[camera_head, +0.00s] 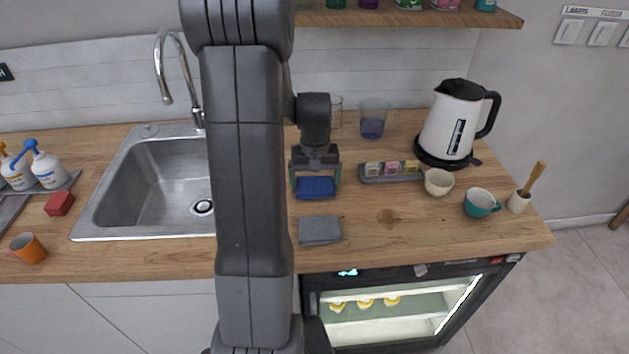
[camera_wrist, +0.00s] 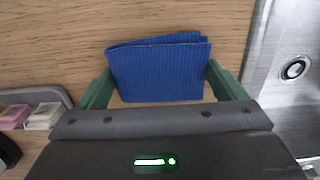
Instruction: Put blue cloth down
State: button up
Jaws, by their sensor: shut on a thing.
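The blue cloth (camera_head: 316,187) is a folded, ribbed square. It also fills the middle of the wrist view (camera_wrist: 160,72), between two green fingers. My gripper (camera_head: 315,182) is shut on the blue cloth over the wooden counter (camera_head: 385,220), to the right of the sink. I cannot tell whether the cloth touches the counter. A folded grey cloth (camera_head: 320,230) lies on the counter just in front of the blue one.
The steel sink (camera_head: 150,190) is to the left. To the right are a small tray (camera_head: 408,179) of packets, a cream cup (camera_head: 438,182), a teal cup (camera_head: 480,203), a mortar (camera_head: 518,202) and a kettle (camera_head: 452,125). Bare counter lies right of the grey cloth.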

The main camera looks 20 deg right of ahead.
aim_at(315, 183)
jog(key=shift+f, duration=0.2)
jog(key=o, duration=0.7)
jog(key=shift+o, duration=0.2)
jog(key=shift+r, duration=0.55)
notch_tip(315, 183, up, 11)
notch_tip(315, 183, down, 13)
jog(key=shift+r+b, duration=0.1)
jog(key=shift+b, duration=0.25)
jog(key=shift+r, duration=1.9)
